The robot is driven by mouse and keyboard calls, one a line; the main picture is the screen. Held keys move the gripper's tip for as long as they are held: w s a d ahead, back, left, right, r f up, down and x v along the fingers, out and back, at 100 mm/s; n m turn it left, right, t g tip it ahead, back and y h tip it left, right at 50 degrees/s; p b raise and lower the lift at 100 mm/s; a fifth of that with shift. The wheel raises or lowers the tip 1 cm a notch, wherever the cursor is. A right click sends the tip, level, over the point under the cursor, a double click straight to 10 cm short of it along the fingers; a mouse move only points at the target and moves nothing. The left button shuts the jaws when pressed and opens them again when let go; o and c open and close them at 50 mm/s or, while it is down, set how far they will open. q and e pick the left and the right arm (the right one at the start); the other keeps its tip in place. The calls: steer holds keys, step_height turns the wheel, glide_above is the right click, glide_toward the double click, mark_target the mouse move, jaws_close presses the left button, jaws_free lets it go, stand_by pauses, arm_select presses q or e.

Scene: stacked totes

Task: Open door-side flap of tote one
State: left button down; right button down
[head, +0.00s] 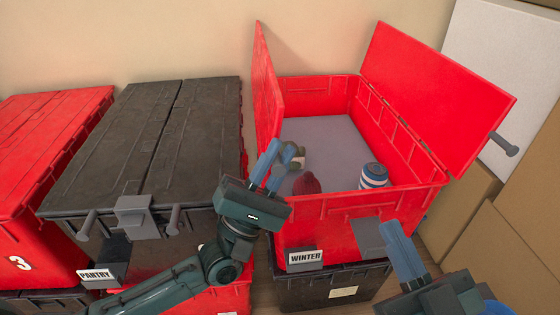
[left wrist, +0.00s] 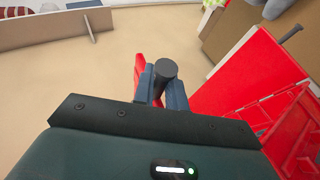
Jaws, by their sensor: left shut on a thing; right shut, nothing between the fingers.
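A red tote labelled WINTER (head: 330,225) stands at right in the head view, its top open. No number shows on it. Its left flap (head: 266,85) stands up nearly edge-on; its right flap (head: 440,95) leans outward, with a grey peg handle (head: 503,145). My left gripper (head: 273,160) is at the tote's left front. In the left wrist view it is shut on a dark round peg handle (left wrist: 165,70), beside a red flap sliver (left wrist: 139,72). My right gripper (head: 403,248) is shut and empty, in front of the tote's right front corner.
Inside the tote lie a dark red item (head: 306,183), a blue-white striped roll (head: 374,176) and a pale rounded item. A closed black PANTRY tote (head: 120,160) stands left, then a red tote marked 3 (head: 45,150). Cardboard boxes (head: 520,245) crowd the right.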

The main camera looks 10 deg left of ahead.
stand_by(0.4)
arm_select(q)
steer(key=c, duration=1.4)
jaws_free()
steer(key=shift+c, duration=0.2)
steer(key=v, duration=1.3)
steer(key=shift+p, duration=0.35)
